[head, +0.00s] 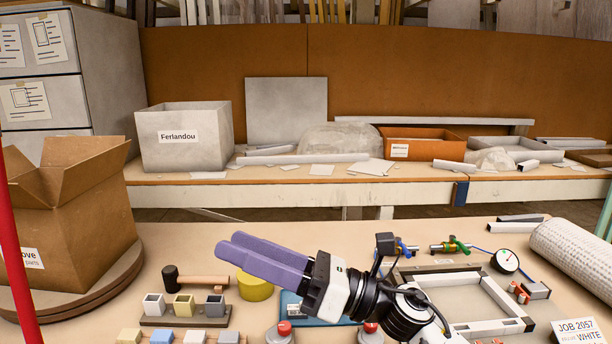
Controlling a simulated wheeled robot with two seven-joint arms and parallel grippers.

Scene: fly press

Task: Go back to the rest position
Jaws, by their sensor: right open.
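My right gripper (229,244) has two long purple fingers that point to the left, above the middle of the near table. They lie side by side with a narrow gap, open, and nothing shows between them. Its white and black wrist and arm come in from the lower right and hide part of the table. Below the fingers are a yellow round block (255,287) and a blue flat item (291,305), partly covered. My left gripper is not in view.
A cardboard box (70,225) stands on a round board at left. A black mallet (170,277) and a holder with small cups lie near it. A white frame (503,298), gauge (505,261) and paper roll (575,252) are at right. A back bench (300,192) holds bins.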

